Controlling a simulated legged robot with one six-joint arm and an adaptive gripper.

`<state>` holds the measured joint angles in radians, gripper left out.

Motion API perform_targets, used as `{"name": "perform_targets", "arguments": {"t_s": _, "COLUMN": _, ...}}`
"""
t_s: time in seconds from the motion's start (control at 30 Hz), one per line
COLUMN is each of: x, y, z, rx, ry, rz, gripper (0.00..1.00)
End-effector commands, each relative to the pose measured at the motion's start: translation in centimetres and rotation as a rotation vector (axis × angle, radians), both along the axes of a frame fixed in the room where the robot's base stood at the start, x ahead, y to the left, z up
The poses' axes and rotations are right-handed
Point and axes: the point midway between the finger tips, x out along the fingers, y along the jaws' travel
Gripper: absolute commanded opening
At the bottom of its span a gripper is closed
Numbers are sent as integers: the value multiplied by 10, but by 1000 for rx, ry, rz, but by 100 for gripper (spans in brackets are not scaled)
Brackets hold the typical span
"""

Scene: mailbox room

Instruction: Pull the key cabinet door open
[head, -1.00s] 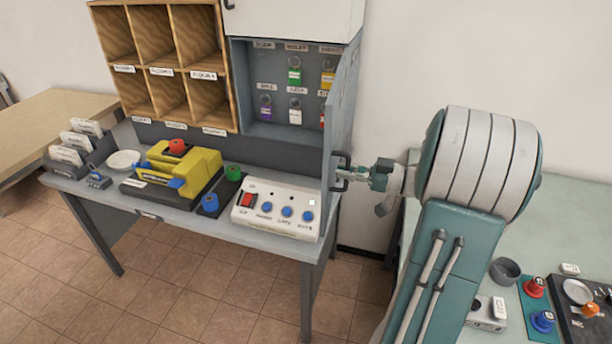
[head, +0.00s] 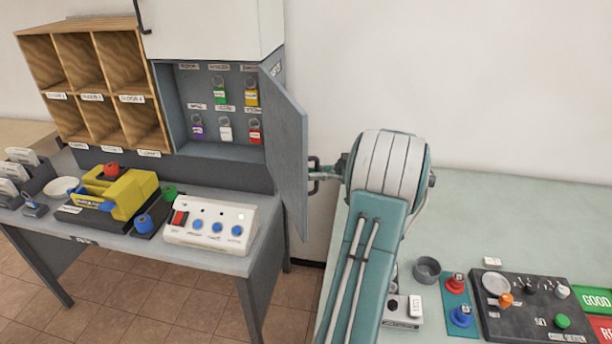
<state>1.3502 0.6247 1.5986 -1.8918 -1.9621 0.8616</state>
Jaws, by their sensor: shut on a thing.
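The grey key cabinet door (head: 287,148) stands swung out to the right, well away from the cabinet opening. Its dark handle (head: 316,162) is on the door's outer face, near the free edge. My gripper (head: 318,175) is shut on the handle; the arm's large white and teal joint partly hides the wrist behind it. Inside the open key cabinet (head: 172,105), several keys with coloured tags hang under labels, among them a green tag (head: 220,97) and a red tag (head: 255,135).
Left of the cabinet is a wooden pigeonhole shelf (head: 90,47). Below, a desk holds a white button box (head: 212,225) and a yellow device (head: 122,192). At right, a pale green table (head: 500,215) carries a black panel (head: 530,310). Bare wall is behind the arm.

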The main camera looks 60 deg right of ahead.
Motion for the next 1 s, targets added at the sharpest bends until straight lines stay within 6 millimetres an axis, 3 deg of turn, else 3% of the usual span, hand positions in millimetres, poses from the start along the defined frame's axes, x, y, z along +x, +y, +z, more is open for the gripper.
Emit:
{"name": "perform_targets", "arguments": {"t_s": 0.4, "x": 0, "y": -3, "z": 0, "rx": -1, "ry": -1, "rz": 1, "gripper": 0}}
{"name": "perform_targets", "arguments": {"t_s": 0.43, "x": 0, "y": -3, "z": 0, "rx": -1, "ry": -1, "rz": 1, "gripper": 24}}
{"name": "perform_targets", "arguments": {"t_s": 0.5, "x": 0, "y": -2, "z": 0, "rx": -1, "ry": -1, "rz": 2, "gripper": 51}}
{"name": "perform_targets", "arguments": {"t_s": 1.0, "x": -1, "y": -2, "z": 0, "rx": 0, "ry": 0, "rz": 2, "gripper": 51}}
